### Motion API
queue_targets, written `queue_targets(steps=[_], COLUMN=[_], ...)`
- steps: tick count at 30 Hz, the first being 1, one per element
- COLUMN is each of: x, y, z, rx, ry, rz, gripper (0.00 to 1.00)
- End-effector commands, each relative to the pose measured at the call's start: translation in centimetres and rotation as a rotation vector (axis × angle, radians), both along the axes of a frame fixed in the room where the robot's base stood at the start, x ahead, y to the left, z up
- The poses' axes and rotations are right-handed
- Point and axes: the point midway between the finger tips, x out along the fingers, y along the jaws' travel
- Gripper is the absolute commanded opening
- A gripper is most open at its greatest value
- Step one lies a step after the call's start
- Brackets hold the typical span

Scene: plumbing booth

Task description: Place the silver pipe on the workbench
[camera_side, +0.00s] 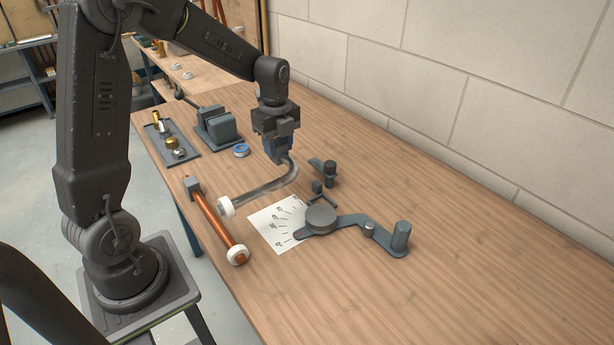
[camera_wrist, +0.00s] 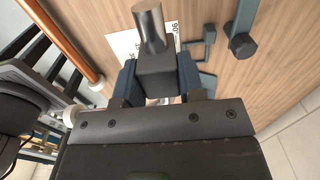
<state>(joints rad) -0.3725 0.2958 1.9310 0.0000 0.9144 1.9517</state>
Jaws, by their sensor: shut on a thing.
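The silver pipe (camera_side: 262,192) is bent, with a curve at its right end and a white collar (camera_side: 225,207) at its lower left end. My gripper (camera_side: 284,154) points down and is shut on the pipe's upturned right end, above the workbench (camera_side: 420,270). In the wrist view, a grey block with a round silver end (camera_wrist: 150,28) sits between my two blue fingers (camera_wrist: 156,78). I cannot tell whether the white collar touches the bench or hangs just above it.
A copper pipe (camera_side: 214,222) with a white collar lies left of the silver pipe. A bending tool (camera_side: 345,222) and a marked white sheet (camera_side: 268,230) are to the right. A vise (camera_side: 216,125), blue tape roll (camera_side: 241,150) and fittings tray (camera_side: 172,140) stand behind. The front right bench is clear.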

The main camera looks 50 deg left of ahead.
Motion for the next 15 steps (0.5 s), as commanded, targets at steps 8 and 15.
queue_targets(steps=[8, 15], x=[0.0, -0.7], y=[-3.0, -11.9], z=[0.4, 0.5], rx=[-0.001, -0.001], ry=[0.0, -0.001], rz=[-0.007, -0.006], gripper=[0.05, 0.05])
